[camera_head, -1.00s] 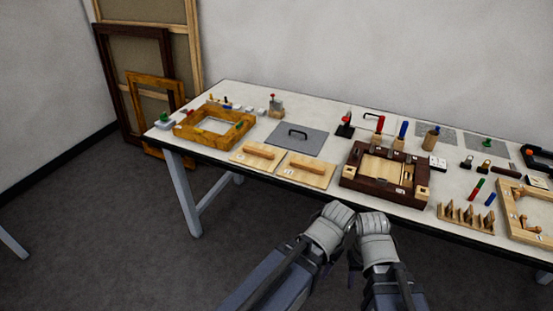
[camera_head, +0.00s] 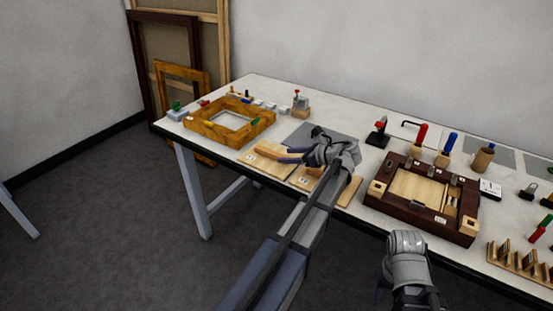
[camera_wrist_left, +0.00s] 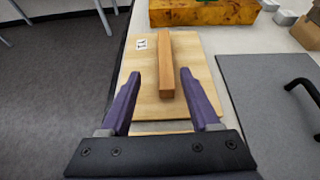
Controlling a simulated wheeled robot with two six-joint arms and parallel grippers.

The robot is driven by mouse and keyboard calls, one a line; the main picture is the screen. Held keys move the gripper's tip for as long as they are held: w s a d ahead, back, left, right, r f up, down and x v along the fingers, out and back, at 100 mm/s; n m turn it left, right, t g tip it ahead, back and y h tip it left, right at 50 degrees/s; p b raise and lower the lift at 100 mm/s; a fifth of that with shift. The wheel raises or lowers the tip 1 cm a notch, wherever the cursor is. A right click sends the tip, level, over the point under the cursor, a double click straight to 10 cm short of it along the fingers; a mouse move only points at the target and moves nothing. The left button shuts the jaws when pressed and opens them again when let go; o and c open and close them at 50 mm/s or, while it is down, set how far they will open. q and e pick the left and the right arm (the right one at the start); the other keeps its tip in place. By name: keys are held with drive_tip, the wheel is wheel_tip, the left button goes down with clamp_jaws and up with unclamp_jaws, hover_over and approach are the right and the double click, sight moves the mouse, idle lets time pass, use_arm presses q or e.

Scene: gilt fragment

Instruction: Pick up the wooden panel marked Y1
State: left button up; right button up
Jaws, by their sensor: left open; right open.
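The wooden panel (camera_head: 262,168) lies flat on the table's front edge at left, pale with a raised wooden bar handle (camera_wrist_left: 166,62). In the left wrist view its small white label (camera_wrist_left: 141,44) appears to read Y1. My left gripper (camera_head: 277,155) is open, with purple fingers over the panel. In the left wrist view the near end of the bar lies between the fingers, which look apart from it. A second pale panel (camera_head: 302,183) lies beside it, partly hidden under my left gripper. My right gripper (camera_head: 406,262) is empty, low in front of the table; its fingertips are hardly visible.
A burl-wood frame (camera_head: 205,128) stands just behind the panel. A grey plate (camera_wrist_left: 262,105) with a black handle lies to its right. A dark wooden frame (camera_head: 456,226) sits further right. Several small tools stand behind it. The floor in front is clear.

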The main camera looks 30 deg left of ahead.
sight(273, 152)
use_arm(q)
drive_tip(key=shift+w+a+r+m, duration=0.2)
drive_tip(key=shift+w+a+m, duration=0.1)
drive_tip(key=shift+w+a, duration=0.1)
drive_tip(key=shift+b+x, duration=1.6)
drive_tip(key=shift+x, duration=2.3)
clamp_jaws()
